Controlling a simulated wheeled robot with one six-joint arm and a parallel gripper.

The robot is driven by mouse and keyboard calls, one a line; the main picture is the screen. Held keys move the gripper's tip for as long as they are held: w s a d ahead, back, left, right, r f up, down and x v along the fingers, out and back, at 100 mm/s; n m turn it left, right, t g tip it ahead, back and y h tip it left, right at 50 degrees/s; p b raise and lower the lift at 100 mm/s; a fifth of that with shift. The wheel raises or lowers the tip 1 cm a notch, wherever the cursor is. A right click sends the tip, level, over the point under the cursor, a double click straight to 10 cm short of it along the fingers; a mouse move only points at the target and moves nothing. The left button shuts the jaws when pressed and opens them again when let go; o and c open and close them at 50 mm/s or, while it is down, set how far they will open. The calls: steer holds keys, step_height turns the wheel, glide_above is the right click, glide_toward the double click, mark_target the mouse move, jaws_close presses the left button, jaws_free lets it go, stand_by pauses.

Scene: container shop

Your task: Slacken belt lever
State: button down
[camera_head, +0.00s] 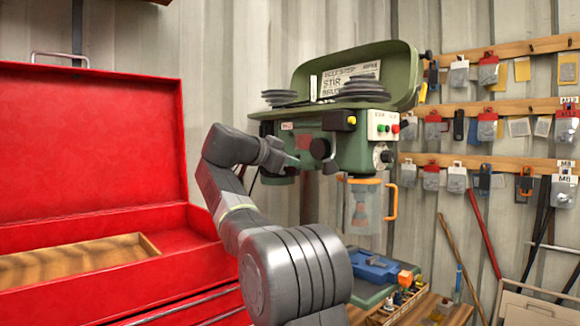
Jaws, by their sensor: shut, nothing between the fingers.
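The green drill press (349,150) stands against the wall in the middle, with its belt cover (407,68) open and dark stepped pulleys (362,90) showing on top. A black round knob (320,148) sits on the front of the head; it may be the belt lever, but I cannot tell for certain. My gripper (297,162) is shut and empty, at the left side of the head, just left of the knob. I cannot tell whether it touches anything. My wrist hides part of the head's left end.
An open red tool chest (90,150) fills the left. A clear chuck guard (364,208) with an orange handle hangs under the head. A blue vise (380,268) stands below it. Wooden rails (480,106) with hung tools line the wall at right.

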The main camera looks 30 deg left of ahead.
steer(key=shift+a+f+b, duration=0.15)
steer(key=shift+f+b, duration=0.25)
steer(key=shift+f, duration=0.3)
